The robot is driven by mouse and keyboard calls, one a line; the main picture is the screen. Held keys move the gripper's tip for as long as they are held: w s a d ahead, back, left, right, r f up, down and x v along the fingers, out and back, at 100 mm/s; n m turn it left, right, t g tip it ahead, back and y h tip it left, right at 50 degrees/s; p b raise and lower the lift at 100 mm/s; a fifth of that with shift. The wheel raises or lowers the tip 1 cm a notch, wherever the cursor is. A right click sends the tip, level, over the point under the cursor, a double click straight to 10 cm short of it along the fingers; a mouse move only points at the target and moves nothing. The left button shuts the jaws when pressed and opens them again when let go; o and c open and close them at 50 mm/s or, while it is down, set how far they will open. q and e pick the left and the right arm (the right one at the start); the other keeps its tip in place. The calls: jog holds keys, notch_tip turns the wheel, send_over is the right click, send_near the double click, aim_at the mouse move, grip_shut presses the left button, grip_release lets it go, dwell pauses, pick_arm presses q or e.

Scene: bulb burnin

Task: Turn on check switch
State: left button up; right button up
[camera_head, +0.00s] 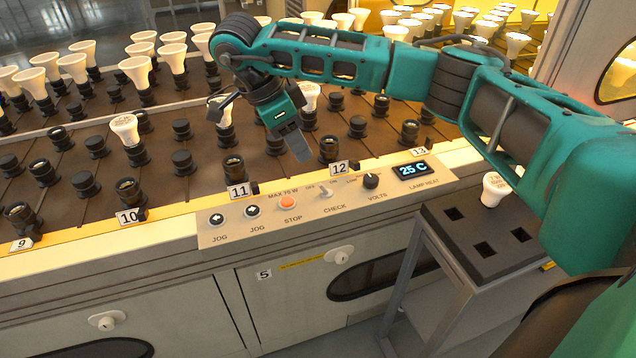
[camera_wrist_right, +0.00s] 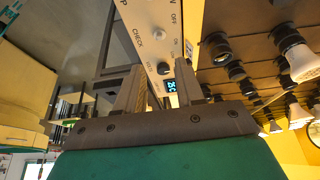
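The check switch (camera_head: 326,192) is a small metal toggle on the grey control panel (camera_head: 214,236), above the CHECK label and between the OFF and ON marks. Its lever seems to lean toward OFF, but it is too small to be sure. My right gripper (camera_head: 268,127) hangs over the front sockets, up and left of the switch, touching nothing on the panel. In the wrist view its two fingers (camera_wrist_right: 160,75) stand apart with nothing held between them. There the switch (camera_wrist_right: 158,33) shows ahead of the fingers. My left gripper is not in view.
The panel also has two black JOG buttons, an orange STOP button (camera_head: 287,202), a VOLTS knob (camera_head: 371,181) and a display (camera_head: 412,170) reading 25 C. Sockets and white bulbs fill the rack behind. A bulb (camera_head: 494,189) stands in a dark tray (camera_head: 452,246) at right.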

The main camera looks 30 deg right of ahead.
aim_at(321, 184)
jog(key=b+x, duration=0.2)
jog(key=x, duration=0.8)
jog(key=shift+d+f+b, duration=0.1)
jog(key=shift+f+b, duration=0.2)
jog(key=shift+f, duration=0.15)
jog(key=shift+c, duration=0.4)
grip_shut()
